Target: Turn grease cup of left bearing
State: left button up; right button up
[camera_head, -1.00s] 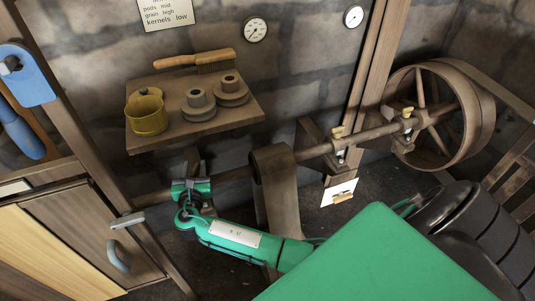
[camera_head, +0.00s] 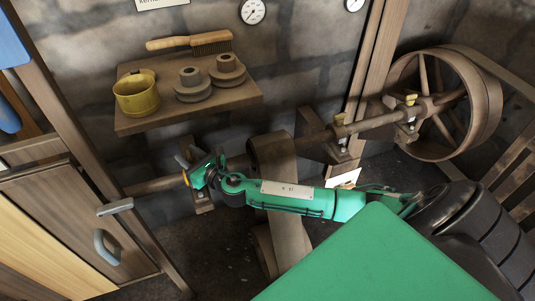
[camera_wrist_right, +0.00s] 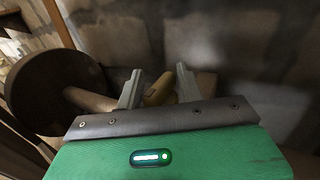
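The left bearing's bracket (camera_head: 203,203) shows under the left end of the shaft in the head view; the gripper hides the bearing's top. My right gripper (camera_head: 183,158) is at this bearing, its grey fingers partly showing. In the right wrist view, the gripper (camera_wrist_right: 158,87) has its two fingers apart. A yellow grease cup (camera_wrist_right: 157,91) lies between them, tilted in the picture. I cannot tell if either finger touches it. The left bearing's cup cannot be made out clearly in the head view. My left gripper is not in view.
A wooden shelf (camera_head: 235,101) with a yellow pot (camera_head: 137,95), stepped pulleys (camera_head: 192,84) and a brush (camera_head: 190,41) is above the gripper. The belt (camera_head: 286,195) hangs right of it. Farther right are two bearings with yellow cups (camera_head: 410,99) and a large wheel (camera_head: 402,70).

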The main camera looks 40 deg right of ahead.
jog(key=n+g+y+b, duration=0.2)
jog(key=n+y+b, duration=0.1)
jog(key=y+b, duration=0.1)
jog(key=n+g+y+b, duration=0.2)
jog(key=n+y+b, duration=0.1)
jog(key=y+b, duration=0.1)
jog(key=shift+f, duration=0.2)
jog(key=b+v, duration=0.1)
jog(key=v, duration=1.3)
jog(key=s+f+n+g+h, duration=0.1)
jog(key=s+f+n+h, duration=0.3)
jog(key=n, duration=0.7)
jog(key=s+a+f+n+g+h, duration=0.1)
jog(key=s+f+n+g+h, duration=0.1)
jog(key=s+f+n+h, duration=0.2)
jog(key=s+f+n+g+h, duration=0.2)
jog(key=s+f+n+h, duration=0.3)
jog(key=n, duration=1.5)
jog(key=shift+s+a+f, duration=0.25)
jog(key=shift+s+f, duration=1.7)
jog(key=shift+f, duration=0.05)
jog(key=shift+p, duration=0.3)
